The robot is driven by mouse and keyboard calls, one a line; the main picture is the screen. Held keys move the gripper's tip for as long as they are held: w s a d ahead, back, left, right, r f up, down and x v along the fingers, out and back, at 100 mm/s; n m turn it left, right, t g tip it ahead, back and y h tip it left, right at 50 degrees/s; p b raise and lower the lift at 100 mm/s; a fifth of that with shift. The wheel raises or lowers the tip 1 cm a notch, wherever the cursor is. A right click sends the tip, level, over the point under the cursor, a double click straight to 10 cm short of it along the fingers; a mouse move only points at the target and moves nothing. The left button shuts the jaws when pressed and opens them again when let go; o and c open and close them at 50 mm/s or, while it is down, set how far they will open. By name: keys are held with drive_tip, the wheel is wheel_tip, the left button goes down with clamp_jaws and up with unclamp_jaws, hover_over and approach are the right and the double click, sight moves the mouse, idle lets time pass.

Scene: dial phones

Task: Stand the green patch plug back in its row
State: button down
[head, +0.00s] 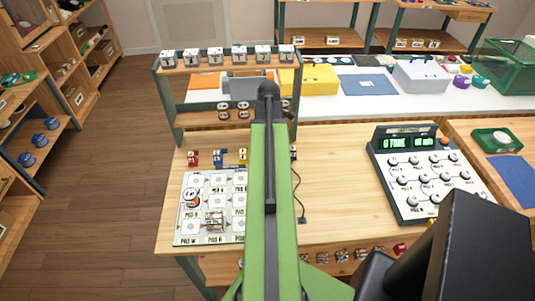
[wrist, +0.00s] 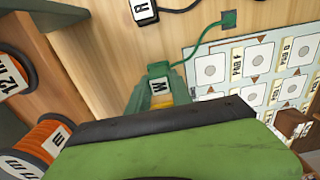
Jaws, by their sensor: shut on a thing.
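The green patch plug (wrist: 158,84) shows in the wrist view with a lettered white label. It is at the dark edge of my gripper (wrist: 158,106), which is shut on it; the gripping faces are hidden. A green cord (wrist: 205,38) runs from the plug to a small green square fitting (wrist: 229,19) on the wood. In the head view my green arm hides the plug and my gripper. The row shows a red plug (head: 192,158), a blue plug (head: 218,156) and a yellow plug (head: 242,155) left of my arm, and a dark plug (head: 293,153) right of it.
The pad board (head: 208,178) lies in front of the row. A dark console (head: 425,172) with several knobs stands at the right. A shelf rack (head: 168,112) rises behind the row. Orange spools (wrist: 42,140) fill the wrist view's left side.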

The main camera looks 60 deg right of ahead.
wheel_tip(320, 180, down, 3)
drive_tip(key=shift+f+b, duration=0.2)
drive_tip(key=shift+b, duration=0.85)
drive_tip(key=shift+r+p, duration=0.25)
drive_tip(key=shift+p, duration=0.05)
drive_tip(key=shift+f, duration=0.2)
drive_tip(key=c, duration=1.1)
unclamp_jaws()
drive_tip(key=shift+c, duration=0.2)
drive_tip(key=shift+r, duration=0.15)
wheel_tip(320, 180, up, 12)
drive_tip(key=p, duration=1.2)
drive_tip(key=shift+r, duration=0.2)
drive_tip(key=shift+f, duration=0.15)
